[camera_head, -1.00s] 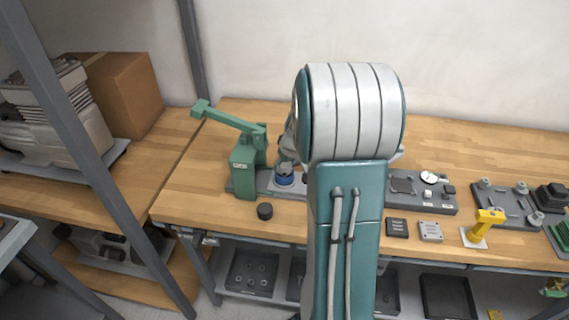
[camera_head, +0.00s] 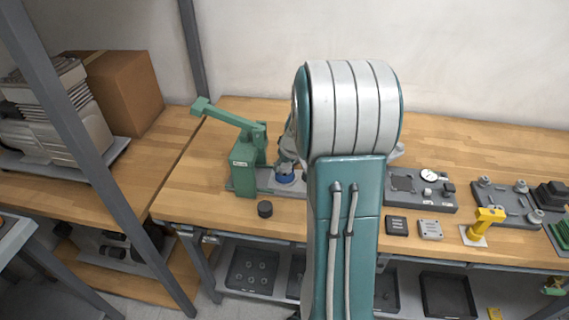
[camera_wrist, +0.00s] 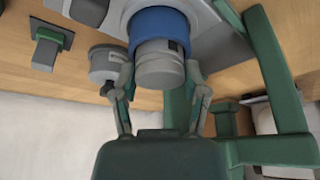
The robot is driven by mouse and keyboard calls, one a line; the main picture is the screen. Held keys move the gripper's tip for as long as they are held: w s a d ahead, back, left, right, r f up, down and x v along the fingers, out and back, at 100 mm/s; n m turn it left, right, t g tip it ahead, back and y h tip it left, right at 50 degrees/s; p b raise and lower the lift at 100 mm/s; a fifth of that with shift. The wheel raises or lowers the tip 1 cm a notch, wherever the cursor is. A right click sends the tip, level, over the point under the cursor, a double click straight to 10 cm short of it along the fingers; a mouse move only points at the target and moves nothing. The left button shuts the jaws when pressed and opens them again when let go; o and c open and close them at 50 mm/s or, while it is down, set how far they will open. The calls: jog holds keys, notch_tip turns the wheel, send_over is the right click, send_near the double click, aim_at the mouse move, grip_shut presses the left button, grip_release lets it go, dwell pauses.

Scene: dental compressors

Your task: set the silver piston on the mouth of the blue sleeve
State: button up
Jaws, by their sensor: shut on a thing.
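The silver piston (camera_wrist: 159,64) is a pale, short cylinder with a dark slot in its side, between the two fingers of my gripper (camera_wrist: 158,80) in the wrist view. My gripper is shut on it. The blue sleeve (camera_wrist: 158,24) lies directly beyond the piston, roughly in line with it; I cannot tell whether the piston rests on its mouth or sits just above. In the head view the blue sleeve (camera_head: 285,179) stands on a grey base beside the green press, with my gripper (camera_head: 286,163) right over it. My arm hides much of that area.
The green press (camera_head: 243,165) with its raised lever stands just left of the sleeve. A black round part (camera_head: 265,209) lies in front on the wooden bench (camera_head: 195,200). A grey fixture plate with a dial (camera_head: 428,176) and a yellow stand (camera_head: 483,226) are to the right.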

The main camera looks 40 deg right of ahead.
jog(key=shift+f, duration=0.1)
dwell(0.7)
jog(key=o, duration=1.3)
jog(key=shift+c, duration=0.2)
jog(key=shift+r, duration=3.5)
